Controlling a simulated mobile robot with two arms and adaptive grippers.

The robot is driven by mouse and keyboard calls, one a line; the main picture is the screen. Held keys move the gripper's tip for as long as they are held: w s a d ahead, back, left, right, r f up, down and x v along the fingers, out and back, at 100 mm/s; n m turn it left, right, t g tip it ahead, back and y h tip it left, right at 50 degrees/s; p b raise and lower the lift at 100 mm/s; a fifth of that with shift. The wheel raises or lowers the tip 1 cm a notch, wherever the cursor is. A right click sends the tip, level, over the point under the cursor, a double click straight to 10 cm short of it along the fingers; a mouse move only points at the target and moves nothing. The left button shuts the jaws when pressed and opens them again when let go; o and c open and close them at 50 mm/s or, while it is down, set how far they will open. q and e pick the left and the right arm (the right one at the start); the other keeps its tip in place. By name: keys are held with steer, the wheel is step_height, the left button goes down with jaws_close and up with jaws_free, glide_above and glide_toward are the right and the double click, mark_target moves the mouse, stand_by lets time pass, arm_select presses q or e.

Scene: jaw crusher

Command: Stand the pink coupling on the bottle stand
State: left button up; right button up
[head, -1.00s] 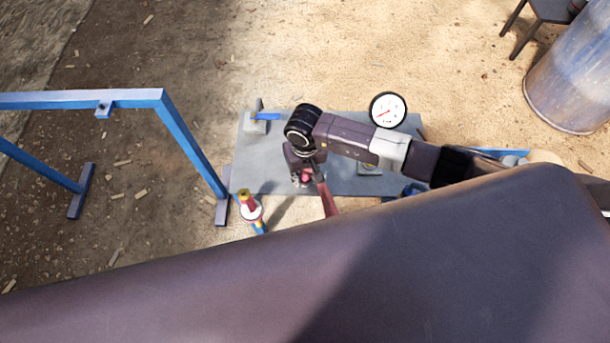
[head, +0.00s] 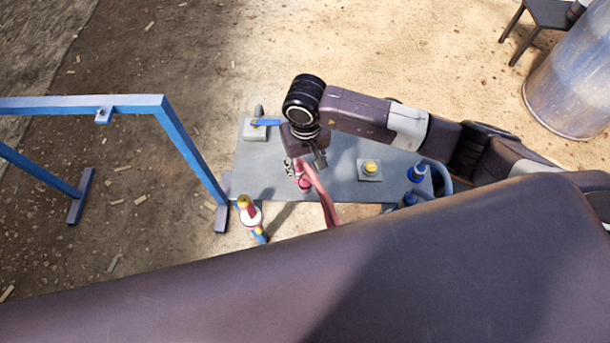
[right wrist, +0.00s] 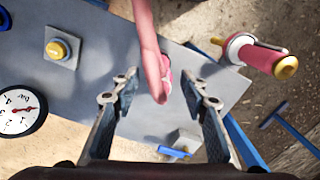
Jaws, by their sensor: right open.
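The pink coupling (head: 304,184) is at the end of a pink hose (head: 326,205) over the grey table. In the right wrist view the coupling (right wrist: 166,78) shows beside the hose (right wrist: 149,45). My right gripper (head: 296,168) is open, and in its wrist view the fingers (right wrist: 160,92) are on either side of the coupling with gaps. I cannot tell their height over it. A red and white post with a yellow end (head: 249,211) stands at the table's front left; it also shows in the wrist view (right wrist: 262,58). I cannot tell whether it is the bottle stand. My left gripper is not in view.
The grey table (head: 256,175) carries a yellow button (head: 370,167), a blue-handled valve (head: 265,122) and blue fittings (head: 416,173). A gauge (right wrist: 20,110) shows in the wrist view. A blue frame (head: 190,150) stands left. A drum (head: 570,95) stands far right.

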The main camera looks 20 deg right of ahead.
steer(key=shift+r, duration=1.3)
